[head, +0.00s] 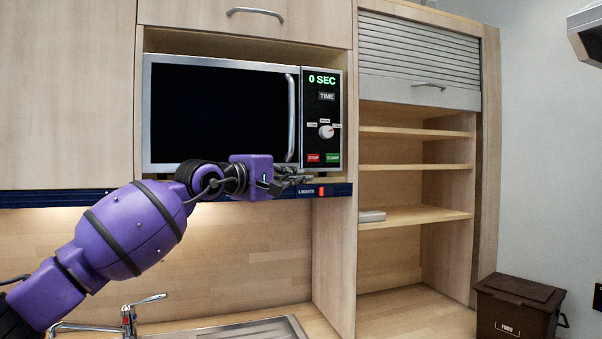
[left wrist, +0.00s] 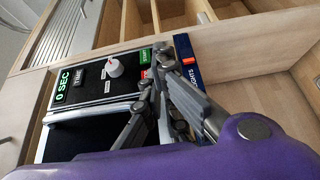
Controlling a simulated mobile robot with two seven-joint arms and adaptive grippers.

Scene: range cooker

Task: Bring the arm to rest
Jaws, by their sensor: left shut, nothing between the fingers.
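My left gripper (head: 298,180) is raised at the lower right part of the microwave (head: 220,112), just in front of its bottom edge. Its fingers are shut with nothing between them. In the left wrist view the gripper (left wrist: 158,62) shows close to the green start button (left wrist: 145,56); I cannot tell whether it touches the panel. The microwave door looks closed, its handle (head: 291,118) upright, and the display reads 0 SEC. My purple left arm reaches up from the lower left. My right gripper is not in view.
A dark blue strip with a LIGHTS switch (head: 321,191) runs under the microwave. Below are a tap (head: 128,318) and a sink (head: 235,329). Open shelves (head: 415,216) stand to the right, with a brown food bin (head: 518,306) at the lower right. Space before the shelves looks clear.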

